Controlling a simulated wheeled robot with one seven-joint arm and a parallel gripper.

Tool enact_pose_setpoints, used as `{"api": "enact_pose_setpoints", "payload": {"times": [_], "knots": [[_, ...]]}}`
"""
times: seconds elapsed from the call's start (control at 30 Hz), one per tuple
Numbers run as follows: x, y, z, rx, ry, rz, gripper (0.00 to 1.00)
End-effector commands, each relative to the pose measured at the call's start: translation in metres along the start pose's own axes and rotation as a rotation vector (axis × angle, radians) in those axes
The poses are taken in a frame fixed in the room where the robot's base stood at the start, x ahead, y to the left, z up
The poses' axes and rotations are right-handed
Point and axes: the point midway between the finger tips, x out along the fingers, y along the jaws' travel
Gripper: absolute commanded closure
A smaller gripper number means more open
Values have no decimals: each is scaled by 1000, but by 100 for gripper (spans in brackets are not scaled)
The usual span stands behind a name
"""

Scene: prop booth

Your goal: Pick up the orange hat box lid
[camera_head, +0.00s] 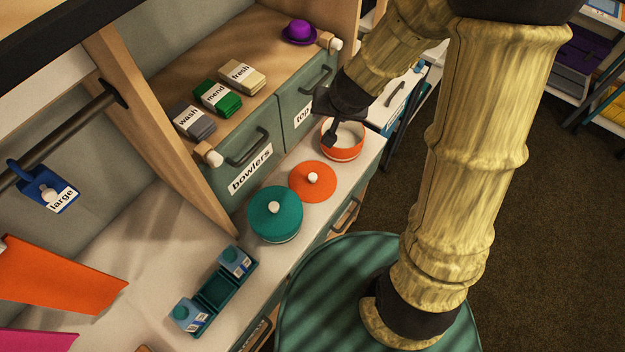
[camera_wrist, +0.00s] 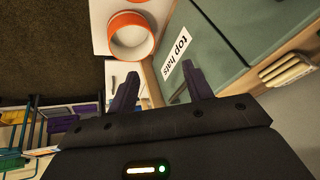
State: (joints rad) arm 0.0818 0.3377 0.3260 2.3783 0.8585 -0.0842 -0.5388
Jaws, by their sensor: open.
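The orange hat box lid (camera_head: 312,180) is a flat orange disc with a white knob. In the head view it lies on the white counter between the teal hat box (camera_head: 275,213) and the open orange hat box (camera_head: 343,140). My gripper (camera_head: 330,136) is above and beside the open orange box, up and right of the lid, apart from it. In the wrist view my gripper (camera_wrist: 160,88) has its two dark fingers spread with nothing between them. The orange box (camera_wrist: 130,37) shows there at the top, with its pale inside visible. The lid is not seen in the wrist view.
Cabinet doors labelled "bowlers" (camera_head: 250,171) and "top hats" (camera_wrist: 175,57) stand behind the counter. A teal tray (camera_head: 215,289) with blue cartons is at the front left. A purple hat (camera_head: 299,32) and labelled bundles sit on the upper shelf. A wooden post (camera_head: 160,130) leans left of the doors.

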Motion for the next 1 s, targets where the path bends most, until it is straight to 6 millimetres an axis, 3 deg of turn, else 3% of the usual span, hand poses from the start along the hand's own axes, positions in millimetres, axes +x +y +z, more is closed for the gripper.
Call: {"api": "enact_pose_setpoints", "payload": {"times": [0.23, 0.47, 0.7, 1.0], "knots": [[50, -15, -2, 132, -1, 79, 50], [82, -19, 29, 249, -133, 209, 50], [89, -25, 62, 303, -285, 291, 50], [88, -26, 65, 306, -297, 296, 50]]}}
